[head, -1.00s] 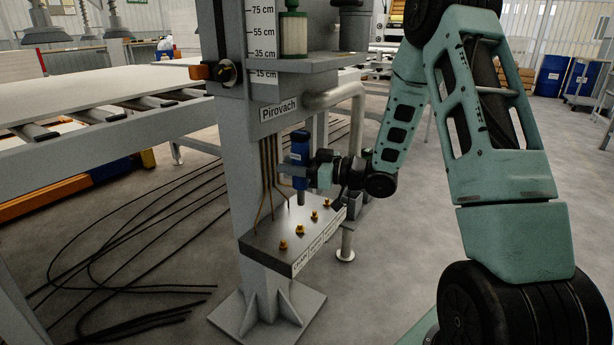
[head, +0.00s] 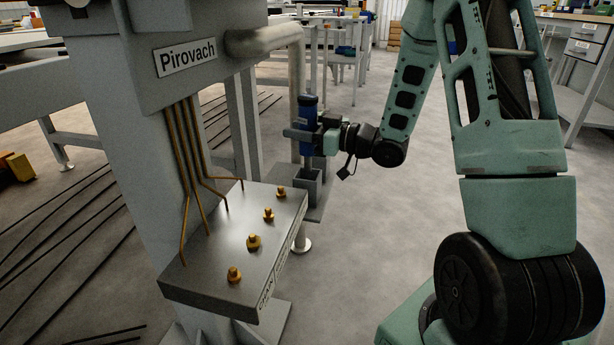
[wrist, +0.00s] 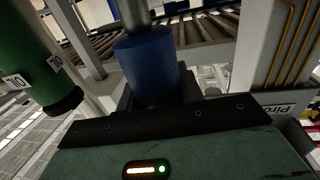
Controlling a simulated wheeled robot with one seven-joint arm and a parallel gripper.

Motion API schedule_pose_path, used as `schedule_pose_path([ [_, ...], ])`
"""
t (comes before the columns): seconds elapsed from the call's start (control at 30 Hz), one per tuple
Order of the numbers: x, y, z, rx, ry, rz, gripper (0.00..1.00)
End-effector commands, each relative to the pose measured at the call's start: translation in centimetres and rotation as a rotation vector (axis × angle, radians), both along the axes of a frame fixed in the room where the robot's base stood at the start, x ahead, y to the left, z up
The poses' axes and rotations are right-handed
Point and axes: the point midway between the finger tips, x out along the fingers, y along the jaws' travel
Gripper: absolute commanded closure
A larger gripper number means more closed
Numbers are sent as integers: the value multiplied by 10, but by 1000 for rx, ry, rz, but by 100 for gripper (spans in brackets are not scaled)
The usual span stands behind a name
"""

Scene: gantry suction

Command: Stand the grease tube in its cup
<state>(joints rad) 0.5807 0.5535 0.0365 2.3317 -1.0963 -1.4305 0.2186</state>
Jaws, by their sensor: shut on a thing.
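The grease tube (head: 308,106) is a blue cylinder with a narrower grey end pointing down. My gripper (head: 304,134) is shut around the tube's blue body and holds it upright in the head view. The cup (head: 308,189) is a small grey square holder behind the block with brass fittings. The tube's lower end is just above or at the cup's mouth in the picture; I cannot tell if it is inside. In the wrist view the blue tube (wrist: 147,62) is large at the top centre, and the cup is not clearly visible.
A metal block (head: 238,240) with several brass fittings and copper pipes stands left of the cup, on the grey column (head: 135,150) labelled Pirovach. A thick bent pipe (head: 296,75) runs behind the tube. In the wrist view a green cylinder (wrist: 28,60) is close at left.

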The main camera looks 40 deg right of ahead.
Motion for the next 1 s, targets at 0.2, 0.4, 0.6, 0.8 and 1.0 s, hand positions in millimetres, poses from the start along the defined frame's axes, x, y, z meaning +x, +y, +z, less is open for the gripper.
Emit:
schedule_pose_path([
  [0.2,0,0,-42,1,0,0,96],
  [0.4,0,0,-62,1,0,0,96],
  [0.6,0,0,-80,-1,-2,0,96],
  [0.8,0,0,-78,-1,-3,0,96],
  [1.0,0,0,-81,-1,-1,0,47],
])
